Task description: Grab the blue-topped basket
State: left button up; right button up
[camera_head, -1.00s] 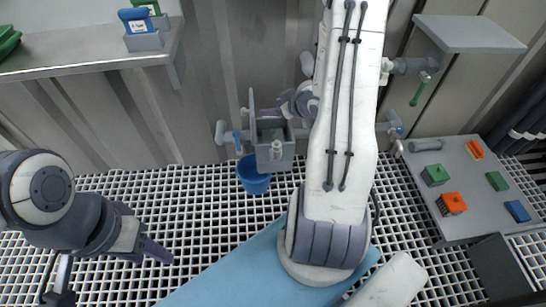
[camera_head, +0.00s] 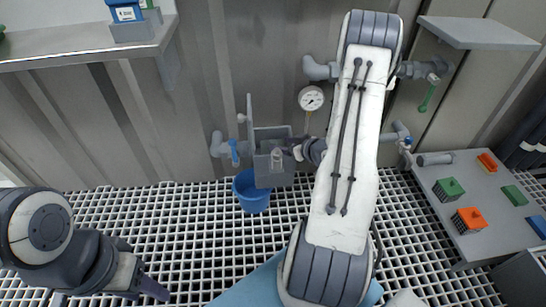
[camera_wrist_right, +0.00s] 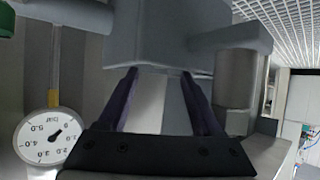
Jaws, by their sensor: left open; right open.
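No basket with a blue top can be made out for certain. A flat blue piece (camera_head: 538,226) lies at the right edge of the grey tray, cut by the frame. The open grey vessel (camera_head: 275,172) is fixed to the wall; its inside is hard to see. My right gripper (camera_head: 292,151) is beside the vessel's right side, partly hidden. In the right wrist view its dark fingers (camera_wrist_right: 160,90) are apart, with a grey block-like part (camera_wrist_right: 165,40) just beyond their tips. My left gripper (camera_head: 158,292) is low at the left, open and empty, over the grating.
The grey tray (camera_head: 462,238) at right holds green (camera_head: 448,188) and orange (camera_head: 469,219) baskets. A pressure gauge (camera_head: 311,98), pipes and a left shelf (camera_head: 80,52) line the wall. A blue-handled block (camera_head: 125,12) stands on that shelf.

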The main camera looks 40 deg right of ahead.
aim_at(274, 142)
jog(key=b+x, duration=0.3)
jog(key=x, duration=0.2)
jog(key=shift+w+a+f, duration=0.1)
jog(key=shift+f, duration=0.1)
jog(key=shift+w, duration=0.3)
grip_shut()
dwell(0.9)
